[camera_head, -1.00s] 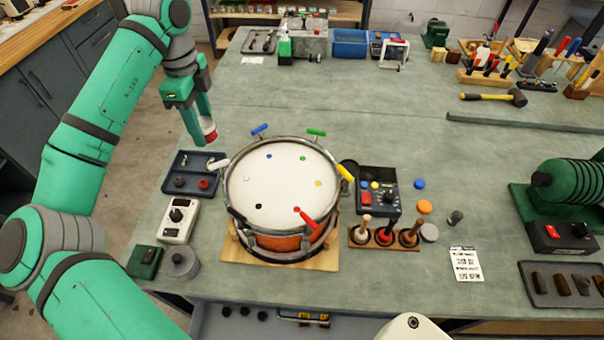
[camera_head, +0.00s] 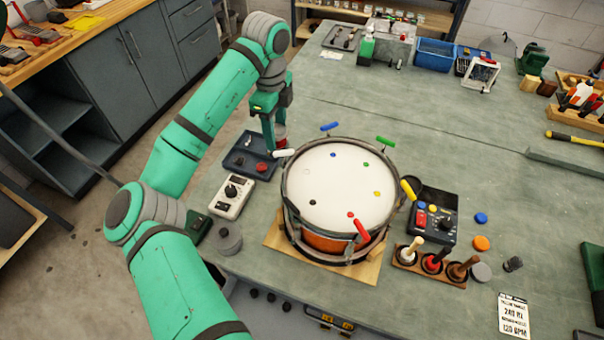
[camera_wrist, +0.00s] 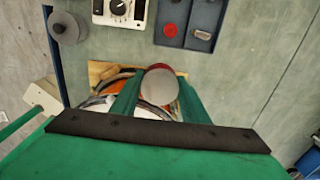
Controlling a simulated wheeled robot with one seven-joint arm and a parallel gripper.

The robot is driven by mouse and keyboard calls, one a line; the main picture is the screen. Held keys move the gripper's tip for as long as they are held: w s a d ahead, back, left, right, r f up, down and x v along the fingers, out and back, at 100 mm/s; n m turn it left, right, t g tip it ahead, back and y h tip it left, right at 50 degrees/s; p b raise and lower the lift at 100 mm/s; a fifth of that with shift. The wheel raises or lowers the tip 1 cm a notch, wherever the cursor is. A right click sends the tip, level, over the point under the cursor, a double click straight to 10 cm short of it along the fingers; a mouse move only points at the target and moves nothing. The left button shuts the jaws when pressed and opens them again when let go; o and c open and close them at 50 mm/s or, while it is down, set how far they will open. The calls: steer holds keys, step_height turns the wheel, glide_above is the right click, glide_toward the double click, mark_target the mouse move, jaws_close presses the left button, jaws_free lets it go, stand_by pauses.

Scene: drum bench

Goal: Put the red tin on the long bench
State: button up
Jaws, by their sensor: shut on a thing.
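My gripper (camera_head: 275,138) is shut on the red tin (camera_head: 281,141), which shows a red side and a pale grey end. In the wrist view the tin (camera_wrist: 159,86) sits between the two green fingers, with the drum behind it. In the head view the fingers partly hide the tin. It appears above the grey-green drum bench (camera_head: 420,130), near the dark tray and the drum; its exact height is hard to tell. Another bench with a wooden top (camera_head: 98,32) and dark cabinets stands at the upper left, across the floor. I cannot tell which bench is the long one.
The drum (camera_head: 335,190) with coloured lugs stands on a wooden board. Beside it are a dark tray (camera_head: 240,163), a white dial box (camera_head: 232,197), a control box (camera_head: 433,220) and a mallet rack (camera_head: 430,265). The drum bench's middle beyond the drum is clear. Floor (camera_head: 100,240) separates the benches.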

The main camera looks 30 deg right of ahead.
step_height(320, 180, down, 17)
steer(key=shift+f, duration=0.1)
stand_by(0.5)
steer(key=shift+f, duration=0.15)
steer(key=o, duration=1.1)
step_height(320, 180, up, 12)
steer(key=shift+r, duration=0.15)
